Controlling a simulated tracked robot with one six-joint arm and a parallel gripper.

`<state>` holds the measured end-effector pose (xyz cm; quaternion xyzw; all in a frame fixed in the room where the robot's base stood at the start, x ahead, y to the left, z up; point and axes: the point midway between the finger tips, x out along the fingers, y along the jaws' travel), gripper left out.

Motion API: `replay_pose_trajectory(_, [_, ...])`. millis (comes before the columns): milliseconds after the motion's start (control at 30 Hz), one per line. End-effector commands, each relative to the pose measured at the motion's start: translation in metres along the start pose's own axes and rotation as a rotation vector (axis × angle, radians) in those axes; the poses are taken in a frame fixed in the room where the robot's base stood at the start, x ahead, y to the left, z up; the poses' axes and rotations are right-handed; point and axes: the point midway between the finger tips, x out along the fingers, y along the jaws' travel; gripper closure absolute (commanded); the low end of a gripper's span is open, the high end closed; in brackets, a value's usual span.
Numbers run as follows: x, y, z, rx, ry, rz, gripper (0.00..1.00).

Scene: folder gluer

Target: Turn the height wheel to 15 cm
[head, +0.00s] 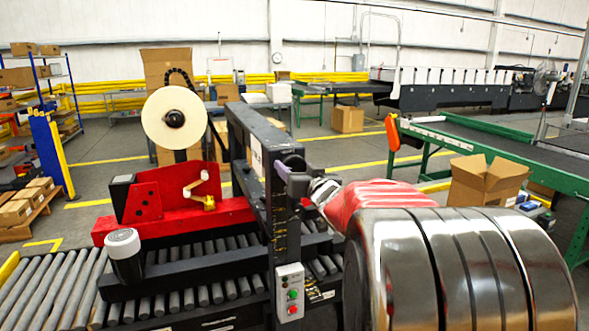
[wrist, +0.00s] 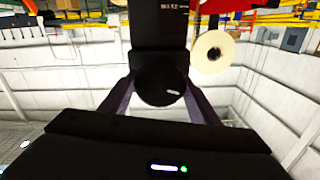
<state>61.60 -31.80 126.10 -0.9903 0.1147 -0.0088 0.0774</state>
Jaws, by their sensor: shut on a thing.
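The height wheel (wrist: 158,88) is a round black knob with a short white mark near its lower right edge. It is on the end of a black beam (wrist: 160,28). My gripper (wrist: 161,80) has its two purple-grey fingers on either side of the wheel, shut on it. In the head view my gripper (head: 290,178) is at the top of the dark post (head: 283,235), where the wheel is mostly hidden. The post carries small yellow scale marks, too small to read. White lettering on the beam in the wrist view is also unreadable.
A control box (head: 290,291) with green and red buttons is on the post below my gripper. A red tape unit (head: 160,212) with a large tape roll (head: 160,135) stands left over the roller conveyor (head: 50,295). An open carton (head: 485,185) is on the right near a green-framed conveyor (head: 480,150).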

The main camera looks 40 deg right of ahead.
Motion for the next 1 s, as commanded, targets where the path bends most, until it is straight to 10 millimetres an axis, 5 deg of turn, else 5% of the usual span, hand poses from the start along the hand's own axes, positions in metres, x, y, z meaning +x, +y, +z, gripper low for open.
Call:
replay_pose_trajectory(467, [-0.0001, -0.0005, 0.0000, -0.147, -0.004, 0.001, 0.67])
replay_pose_trajectory(1000, [0.0000, -0.0022, 0.0003, -0.621, -0.017, 0.002, 0.67])
